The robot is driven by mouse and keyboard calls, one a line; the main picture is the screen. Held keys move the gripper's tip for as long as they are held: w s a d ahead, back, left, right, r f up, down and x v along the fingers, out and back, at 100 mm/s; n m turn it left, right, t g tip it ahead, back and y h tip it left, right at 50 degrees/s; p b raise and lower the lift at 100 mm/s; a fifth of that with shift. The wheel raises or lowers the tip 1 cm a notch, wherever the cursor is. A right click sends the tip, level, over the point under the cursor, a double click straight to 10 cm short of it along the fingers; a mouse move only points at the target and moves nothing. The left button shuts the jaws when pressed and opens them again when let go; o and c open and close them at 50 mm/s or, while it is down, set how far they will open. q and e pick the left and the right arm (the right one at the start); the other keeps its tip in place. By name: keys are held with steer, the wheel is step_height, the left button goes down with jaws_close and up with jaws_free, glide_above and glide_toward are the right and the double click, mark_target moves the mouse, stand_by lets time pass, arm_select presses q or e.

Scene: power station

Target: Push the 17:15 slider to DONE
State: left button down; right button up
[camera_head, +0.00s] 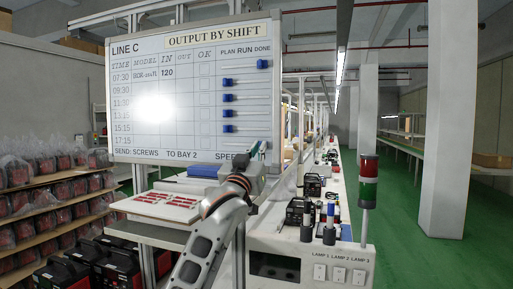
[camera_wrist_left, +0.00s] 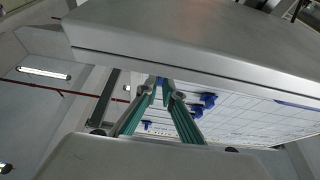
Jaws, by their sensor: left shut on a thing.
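The white board (camera_head: 190,100) stands upright with time rows and PLAN, RUN and DONE columns at its right. My left gripper (camera_head: 259,149) is at the board's lower right, level with the 17:15 row and about under the DONE column. In the left wrist view its fingers (camera_wrist_left: 159,88) are shut on a small blue piece, which appears to be the 17:15 slider (camera_wrist_left: 158,81). In the head view my gripper largely hides that slider. The top-row slider (camera_head: 262,64) is under DONE. Several blue sliders (camera_head: 228,112) below it sit farther left. My right gripper is not in view.
Below the board is a tray (camera_head: 163,206) with red parts. To the right, a bench holds bottle-like items (camera_head: 329,222), a red-green signal lamp (camera_head: 368,180) and a lamp switch panel (camera_head: 335,272). Shelves of bagged goods (camera_head: 50,190) stand left. The green aisle at right is clear.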

arm_select(q)
steer(key=shift+d, duration=0.15)
steer(key=c, duration=2.2)
jaws_free()
steer(key=shift+c, duration=0.2)
steer(key=shift+o, duration=0.3)
steer(key=shift+s+d, duration=0.1)
steer(key=shift+d, duration=0.05)
steer(key=v, duration=1.2)
